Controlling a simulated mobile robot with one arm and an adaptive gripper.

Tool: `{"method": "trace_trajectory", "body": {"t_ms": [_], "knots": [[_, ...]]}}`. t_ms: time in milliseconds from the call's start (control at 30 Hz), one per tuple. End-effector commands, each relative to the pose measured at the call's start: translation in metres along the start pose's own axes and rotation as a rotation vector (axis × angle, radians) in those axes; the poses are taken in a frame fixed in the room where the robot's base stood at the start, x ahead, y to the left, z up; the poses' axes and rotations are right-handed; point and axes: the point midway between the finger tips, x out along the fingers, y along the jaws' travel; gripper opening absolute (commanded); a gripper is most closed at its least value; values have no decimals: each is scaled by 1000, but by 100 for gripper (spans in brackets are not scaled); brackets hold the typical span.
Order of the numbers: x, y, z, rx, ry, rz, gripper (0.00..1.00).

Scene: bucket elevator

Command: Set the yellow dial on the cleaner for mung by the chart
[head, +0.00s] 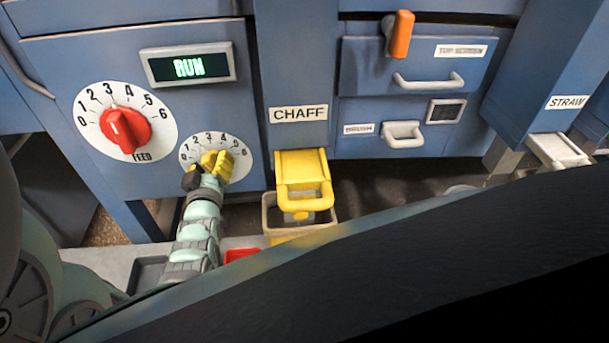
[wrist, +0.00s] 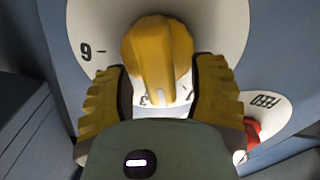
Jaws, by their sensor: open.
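The yellow dial (wrist: 157,55) sits on a white round scale plate on the blue cleaner. In the wrist view it stands between the two yellow fingers of my gripper (wrist: 159,78), one finger on each side and very close. Whether they touch it I cannot tell. The scale looks upside down there; the 6 (wrist: 87,51) is left of the dial and other marks are partly hidden. In the head view my gripper (head: 214,167) covers much of the dial, and its scale (head: 236,147) shows around it. The dial's setting is unclear. No chart is visible.
A red FEED knob (head: 125,129) is left of the yellow dial, below a RUN display (head: 188,66). A yellow chute (head: 303,172) under the CHAFF label (head: 299,114) stands right of my gripper, above a bin. An orange handle (head: 400,35) is further right.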

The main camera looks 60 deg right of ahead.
Motion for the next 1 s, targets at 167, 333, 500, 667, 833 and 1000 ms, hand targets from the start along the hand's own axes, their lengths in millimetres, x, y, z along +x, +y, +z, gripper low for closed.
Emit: {"method": "trace_trajectory", "body": {"t_ms": [167, 333, 500, 667, 833, 1000], "knots": [[0, 1, 0, 0, -1, 3, 48], [0, 1, 0, 1, -1, 2, 30], [0, 1, 0, 0, 0, 2, 13], [0, 0, 0, 0, 0, 1, 0], [0, 0, 0, 22, 2, 0, 0], [0, 0, 3, 201, 3, -3, 0]]}}
